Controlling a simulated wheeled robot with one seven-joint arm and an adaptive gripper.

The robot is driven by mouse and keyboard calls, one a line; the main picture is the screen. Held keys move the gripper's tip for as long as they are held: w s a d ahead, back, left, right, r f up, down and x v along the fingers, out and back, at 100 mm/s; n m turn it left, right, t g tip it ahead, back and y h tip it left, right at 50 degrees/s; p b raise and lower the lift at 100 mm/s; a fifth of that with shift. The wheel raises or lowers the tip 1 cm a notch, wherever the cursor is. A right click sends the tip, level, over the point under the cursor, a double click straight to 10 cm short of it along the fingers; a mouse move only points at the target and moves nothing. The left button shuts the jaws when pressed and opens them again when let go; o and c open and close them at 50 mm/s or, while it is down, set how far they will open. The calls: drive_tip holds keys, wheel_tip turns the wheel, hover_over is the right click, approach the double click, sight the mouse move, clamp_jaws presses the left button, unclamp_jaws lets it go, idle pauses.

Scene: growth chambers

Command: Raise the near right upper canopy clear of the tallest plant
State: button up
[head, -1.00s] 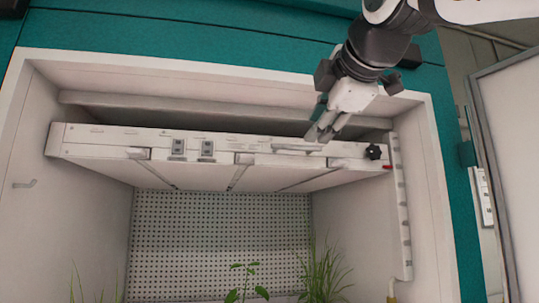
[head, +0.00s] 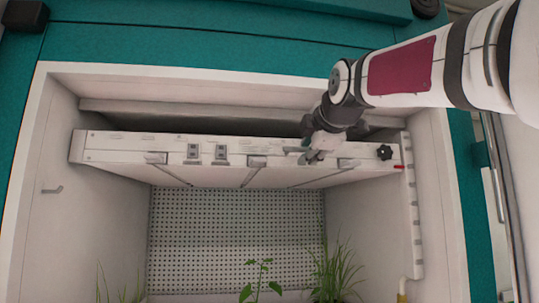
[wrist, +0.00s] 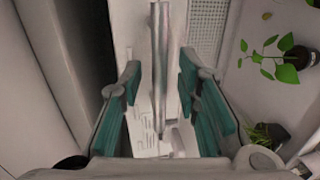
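The upper canopy (head: 120,148) is a white slab across the top of the open chamber, level above the plants. A bar handle sits on its front face, right of the middle; in the wrist view the handle (wrist: 160,50) runs lengthwise between my fingers. My gripper (head: 312,158) is at that front edge, partly hiding the handle. In the wrist view my gripper (wrist: 160,95) is open, its teal pads on either side of the bar with gaps showing. A grassy plant (head: 335,272) and a leafy plant (head: 258,277) stand below the canopy, with clear space above their tops.
A black knob (head: 384,152) is at the canopy's right end, beside a slotted white rail (head: 413,220) with a red mark. The teal chamber frame (head: 200,30) surrounds the opening. An open door (head: 518,190) stands at the right. Potted plants (wrist: 295,58) also show in the wrist view.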

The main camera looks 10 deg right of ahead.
drive_tip(key=shift+w, duration=0.3)
clamp_jaws()
drive_tip(key=shift+s+r+p, duration=0.1)
drive_tip(key=shift+r+p, duration=1.25)
drive_tip(key=shift+r, duration=1.5)
drive_tip(key=shift+r, duration=0.1)
drive_tip(key=shift+c, duration=0.2)
unclamp_jaws()
drive_tip(key=shift+o, duration=0.2)
